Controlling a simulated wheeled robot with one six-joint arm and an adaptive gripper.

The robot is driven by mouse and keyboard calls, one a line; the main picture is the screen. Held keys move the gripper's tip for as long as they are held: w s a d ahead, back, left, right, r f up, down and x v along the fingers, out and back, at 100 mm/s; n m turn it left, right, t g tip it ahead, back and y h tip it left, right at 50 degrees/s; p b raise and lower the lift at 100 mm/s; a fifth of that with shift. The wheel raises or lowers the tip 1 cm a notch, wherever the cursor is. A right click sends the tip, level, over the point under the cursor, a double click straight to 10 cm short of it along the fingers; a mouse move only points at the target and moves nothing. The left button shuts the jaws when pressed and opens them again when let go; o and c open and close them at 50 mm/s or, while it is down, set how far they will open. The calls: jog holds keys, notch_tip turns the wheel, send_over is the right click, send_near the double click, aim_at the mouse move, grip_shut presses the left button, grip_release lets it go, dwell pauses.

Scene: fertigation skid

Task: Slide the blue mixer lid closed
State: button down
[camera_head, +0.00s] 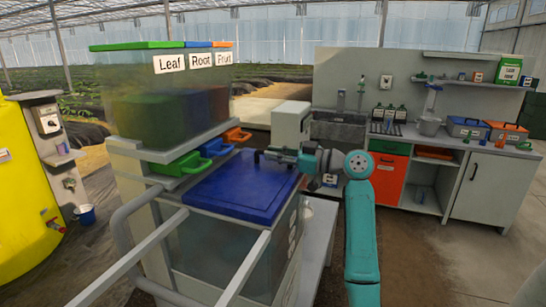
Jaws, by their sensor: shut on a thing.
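The blue mixer lid (245,187) is a flat dark-blue panel on top of a translucent mixer tank (225,252). It appears to cover most or all of the visible tank top; I cannot tell whether a gap remains at its far edge. My gripper (262,155) is at the lid's far right edge, reaching in from the right. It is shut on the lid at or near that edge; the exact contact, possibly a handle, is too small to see.
Green, blue and orange chutes (215,146) sit just behind the lid, below the Leaf, Root and Fruit bins (165,90). A grey rail (130,260) runs in front. A yellow tank (25,190) stands left. A workbench with a sink (340,127) stands behind right.

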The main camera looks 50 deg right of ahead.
jog(key=shift+d, duration=0.2)
jog(key=c, duration=1.1)
grip_release()
jog(key=shift+w+d, duration=0.1)
jog(key=shift+d, duration=0.05)
jog(key=shift+c, duration=0.2)
jog(key=v, duration=1.2)
